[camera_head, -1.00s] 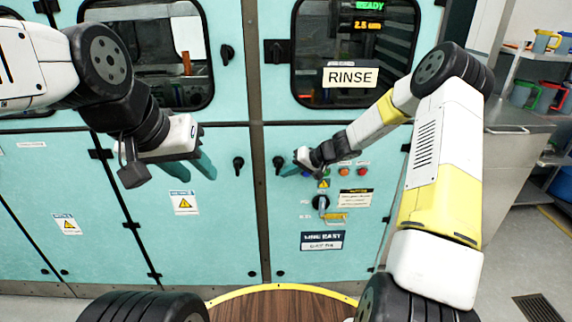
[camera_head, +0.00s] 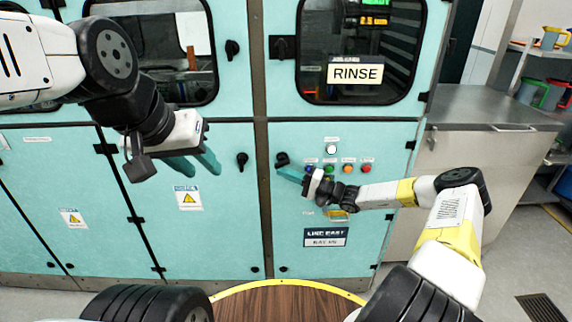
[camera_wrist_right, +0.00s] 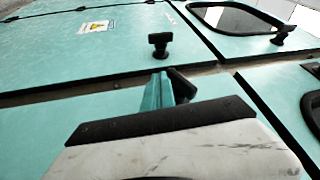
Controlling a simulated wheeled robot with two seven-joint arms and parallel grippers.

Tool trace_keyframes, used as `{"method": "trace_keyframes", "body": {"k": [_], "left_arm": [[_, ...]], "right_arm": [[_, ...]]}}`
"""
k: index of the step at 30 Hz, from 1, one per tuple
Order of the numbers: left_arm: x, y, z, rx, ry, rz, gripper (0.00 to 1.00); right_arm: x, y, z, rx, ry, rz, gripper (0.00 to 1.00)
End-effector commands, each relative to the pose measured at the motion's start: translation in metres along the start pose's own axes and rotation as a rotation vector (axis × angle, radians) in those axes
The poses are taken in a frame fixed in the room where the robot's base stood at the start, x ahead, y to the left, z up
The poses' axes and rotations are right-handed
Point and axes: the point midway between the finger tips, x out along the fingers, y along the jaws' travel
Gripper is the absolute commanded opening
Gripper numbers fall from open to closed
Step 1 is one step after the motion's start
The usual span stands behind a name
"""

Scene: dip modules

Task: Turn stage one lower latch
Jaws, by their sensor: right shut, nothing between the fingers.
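Two black lower latches flank the vertical seam of the teal cabinet: a left one (camera_head: 242,160) and a right one (camera_head: 282,158). Which is stage one's is not labelled legibly. My right gripper (camera_head: 284,171) is shut and empty, its teal fingertips just below the right latch and touching or almost touching it. In the right wrist view the fingers (camera_wrist_right: 157,92) stand against the slanted dark handle of this latch (camera_wrist_right: 183,84); the left latch (camera_wrist_right: 159,42) stands upright beyond. My left gripper (camera_head: 195,164) is open and empty in front of the left lower panel.
A RINSE sign (camera_head: 355,72) hangs on the upper right window. Small coloured buttons (camera_head: 348,168) sit near my right wrist. Upper latches (camera_head: 232,50) are above. A steel counter (camera_head: 480,115) stands at the right.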

Motion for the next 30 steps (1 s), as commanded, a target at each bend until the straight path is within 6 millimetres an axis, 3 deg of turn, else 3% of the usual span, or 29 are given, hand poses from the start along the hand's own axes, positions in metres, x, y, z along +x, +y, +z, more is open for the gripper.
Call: {"method": "trace_keyframes", "body": {"k": [10,30], "left_arm": [[0.0000,0.0000,0.0000,0.000,0.000,0.000,0.36],[0.0000,0.0000,0.0000,0.000,0.000,0.000,0.36]], "right_arm": [[0.0077,0.0017,0.0035,0.091,0.048,-0.218,0.00],[0.0113,0.0019,0.0052,0.087,0.045,-0.207,0.00]]}}
